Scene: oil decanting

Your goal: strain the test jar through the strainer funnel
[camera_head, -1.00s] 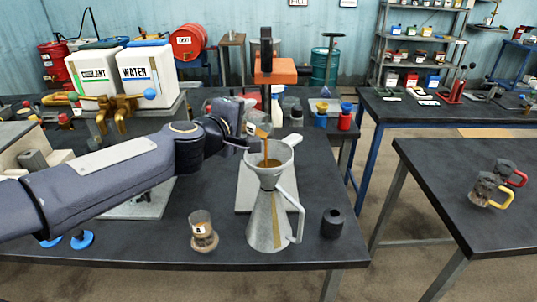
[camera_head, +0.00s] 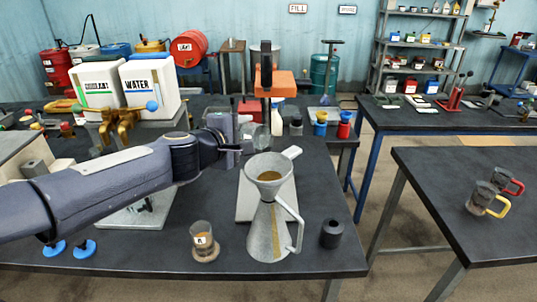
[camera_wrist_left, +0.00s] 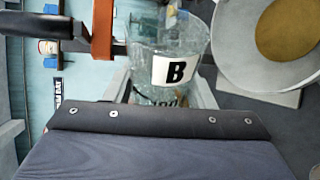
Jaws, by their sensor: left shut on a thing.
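My left gripper (camera_head: 238,147) is shut on a clear glass test jar (camera_head: 262,136), held above and a little behind the funnel, apart from it. In the left wrist view the test jar (camera_wrist_left: 170,62) shows a white label with a black "B"; its glass looks clear, with no brown oil visible. The strainer funnel (camera_head: 288,162) is a grey, wide-mouthed cone on a grey metal jug (camera_head: 262,232) with a handle on the right. Amber oil lies in the funnel's bowl, also seen in the left wrist view (camera_wrist_left: 230,70). My right gripper is not in view.
A second labelled glass jar (camera_head: 202,236) with brown contents stands on a round coaster left of the jug. A black cylinder (camera_head: 332,234) stands to its right. An orange-topped press (camera_head: 270,84) rises behind. Two mugs (camera_head: 482,197) stand on the right table.

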